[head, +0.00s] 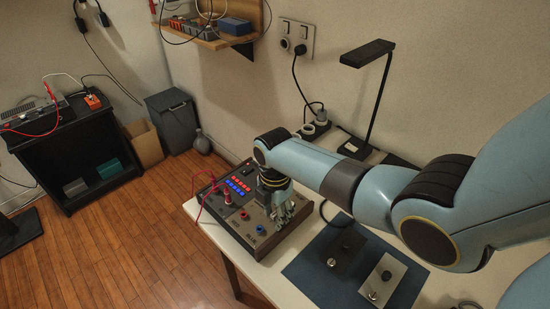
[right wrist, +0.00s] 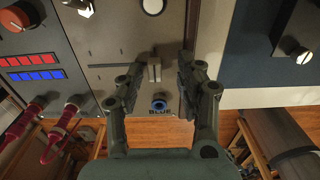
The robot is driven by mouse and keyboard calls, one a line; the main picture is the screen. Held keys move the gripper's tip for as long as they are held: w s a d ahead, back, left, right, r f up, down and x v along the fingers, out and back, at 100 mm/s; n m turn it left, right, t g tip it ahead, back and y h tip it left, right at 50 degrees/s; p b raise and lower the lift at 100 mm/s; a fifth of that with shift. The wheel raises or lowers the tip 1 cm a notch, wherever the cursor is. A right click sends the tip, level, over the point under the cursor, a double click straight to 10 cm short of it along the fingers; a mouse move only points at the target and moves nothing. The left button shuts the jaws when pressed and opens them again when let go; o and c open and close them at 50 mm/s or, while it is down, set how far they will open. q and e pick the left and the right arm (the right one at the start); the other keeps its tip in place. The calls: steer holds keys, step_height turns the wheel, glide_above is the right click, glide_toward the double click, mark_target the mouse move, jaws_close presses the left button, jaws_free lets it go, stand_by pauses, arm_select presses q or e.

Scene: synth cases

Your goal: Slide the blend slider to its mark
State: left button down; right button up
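The console (head: 262,238) stands on the white table, with its panel facing up. My right gripper (head: 284,212) is over the right part of this panel and hides much of it in the head view. In the right wrist view, my right gripper (right wrist: 160,66) is open, one finger on each side of a small pale slider cap (right wrist: 154,73). A gap shows between the cap and each finger. A thin dark slot line runs left of the cap. I cannot make out the blend label or the slider's mark. My left gripper is not in view.
A blue socket (right wrist: 159,103) labelled BLUE lies just below the cap. Red plugs with cables (right wrist: 65,115) stand at the left, near red and blue button rows (right wrist: 32,68). A blue mat (head: 310,262) with two small plates lies right of the console. A black lamp (head: 372,95) stands behind.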

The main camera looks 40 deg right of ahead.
mark_target(275, 216)
step_height(275, 216, up, 12)
stand_by(0.5)
stand_by(0.4)
